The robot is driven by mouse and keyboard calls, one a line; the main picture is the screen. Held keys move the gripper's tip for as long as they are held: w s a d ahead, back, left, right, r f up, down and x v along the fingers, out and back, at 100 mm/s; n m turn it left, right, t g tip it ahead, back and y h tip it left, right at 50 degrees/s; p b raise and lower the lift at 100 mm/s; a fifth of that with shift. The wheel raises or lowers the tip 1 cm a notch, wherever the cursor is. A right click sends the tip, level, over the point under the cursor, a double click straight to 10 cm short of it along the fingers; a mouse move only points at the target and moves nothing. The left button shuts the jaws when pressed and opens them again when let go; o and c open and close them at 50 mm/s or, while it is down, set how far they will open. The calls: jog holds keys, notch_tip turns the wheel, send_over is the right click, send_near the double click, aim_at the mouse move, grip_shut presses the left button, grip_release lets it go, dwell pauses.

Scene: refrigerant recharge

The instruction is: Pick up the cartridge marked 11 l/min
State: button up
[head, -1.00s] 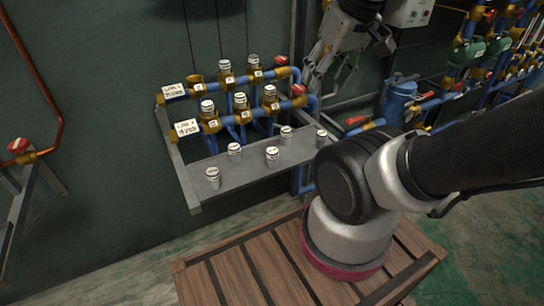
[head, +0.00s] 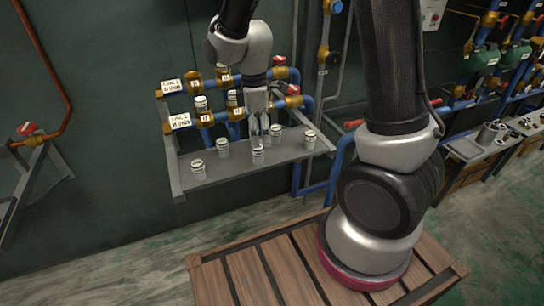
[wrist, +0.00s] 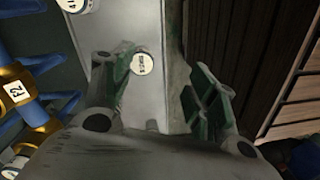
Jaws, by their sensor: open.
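Several white cylindrical cartridges stand upright on a grey shelf (head: 235,173) in the head view. Their markings are too small to read there, so I cannot tell which is 11 l/min. My gripper (head: 260,137) points down just above the front middle cartridge (head: 258,156). In the wrist view my open, empty gripper (wrist: 165,80) has green-padded fingers. A round white cartridge top (wrist: 141,64) shows between them, close to the left finger; its small print is not legible. Another cartridge top (wrist: 75,4) is cut off at the upper left.
Blue pipes with brass fittings (head: 206,119) and more white-topped cylinders stand behind the shelf. White tags (head: 179,121) hang at their left ends. A wooden slatted platform (head: 240,275) lies below. A side bench (head: 465,150) with a metal mug is at the right.

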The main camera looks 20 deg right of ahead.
aim_at(258, 154)
jog(key=shift+w+a+r+n+t, duration=0.1)
jog(key=shift+w+r+n+t, duration=0.15)
jog(key=shift+w+n, duration=0.5)
jog(key=shift+w+a+n+t, duration=0.15)
jog(key=shift+w+n+t, duration=0.15)
jog(key=shift+n, duration=0.75)
jog(key=shift+f, duration=0.25)
notch_tip(258, 154, down, 7)
jog(key=shift+f, duration=0.15)
jog(key=c, duration=1.2)
